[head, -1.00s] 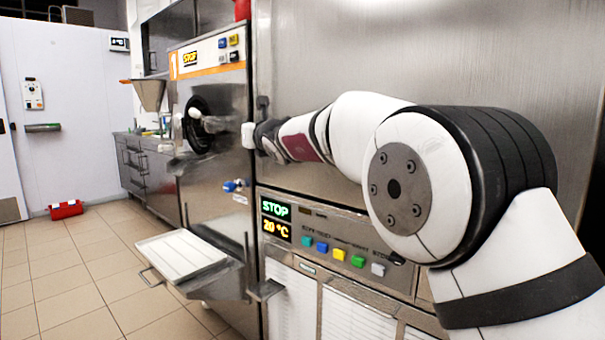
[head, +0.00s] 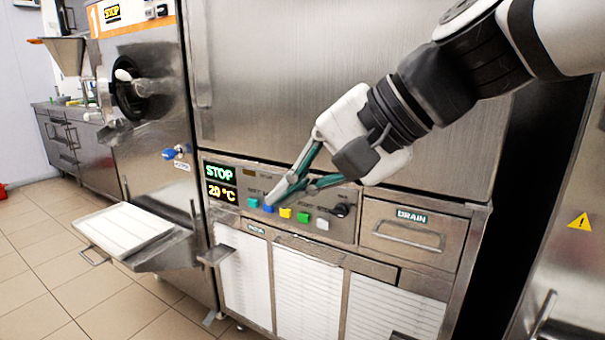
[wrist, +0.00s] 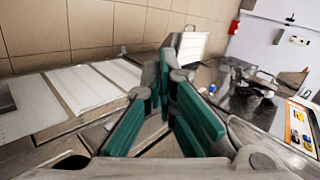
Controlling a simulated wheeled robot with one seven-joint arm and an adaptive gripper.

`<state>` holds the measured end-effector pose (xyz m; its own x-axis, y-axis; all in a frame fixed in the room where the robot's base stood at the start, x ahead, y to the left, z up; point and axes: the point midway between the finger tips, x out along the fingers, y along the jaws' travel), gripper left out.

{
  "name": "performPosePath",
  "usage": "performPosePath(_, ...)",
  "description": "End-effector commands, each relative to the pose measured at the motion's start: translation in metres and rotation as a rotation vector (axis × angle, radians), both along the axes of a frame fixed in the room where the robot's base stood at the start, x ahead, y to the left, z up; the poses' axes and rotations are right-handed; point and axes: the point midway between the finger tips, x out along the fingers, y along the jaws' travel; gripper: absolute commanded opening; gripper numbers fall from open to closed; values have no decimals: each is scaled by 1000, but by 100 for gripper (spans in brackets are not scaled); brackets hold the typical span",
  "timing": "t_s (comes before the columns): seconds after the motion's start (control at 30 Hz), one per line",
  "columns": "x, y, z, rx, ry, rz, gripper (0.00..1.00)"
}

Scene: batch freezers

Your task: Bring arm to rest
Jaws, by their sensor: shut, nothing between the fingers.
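My gripper (head: 276,203) has teal fingers and a white and dark grey body. In the head view it reaches in from the upper right and hangs in front of the freezer's button panel (head: 333,222). Its fingertips overlap the blue button (head: 268,209) in the picture; I cannot tell whether they touch it. The fingers are shut with nothing between them. In the wrist view the teal fingers (wrist: 168,62) come together near the centre.
A white tray (head: 122,230) sits on a shelf of the machine at left. A metal ledge (head: 216,255) juts out below the displays. A drawer marked DRAIN (head: 412,232) is right of the buttons. Tiled floor (head: 45,265) lies open at left.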

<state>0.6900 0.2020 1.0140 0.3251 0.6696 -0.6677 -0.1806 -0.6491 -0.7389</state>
Motion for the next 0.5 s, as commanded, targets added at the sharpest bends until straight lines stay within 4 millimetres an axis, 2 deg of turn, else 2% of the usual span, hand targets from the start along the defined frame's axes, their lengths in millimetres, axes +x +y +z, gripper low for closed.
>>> performPosePath(0.03,-24,-20,-18,-83,1,31,0)
performPosePath(0.2,-97,-85,-79,-361,45,136,0)
performPosePath(0.3,-135,-120,-108,-499,85,187,0)
performPosePath(0.5,-197,-178,-150,-721,178,261,0)
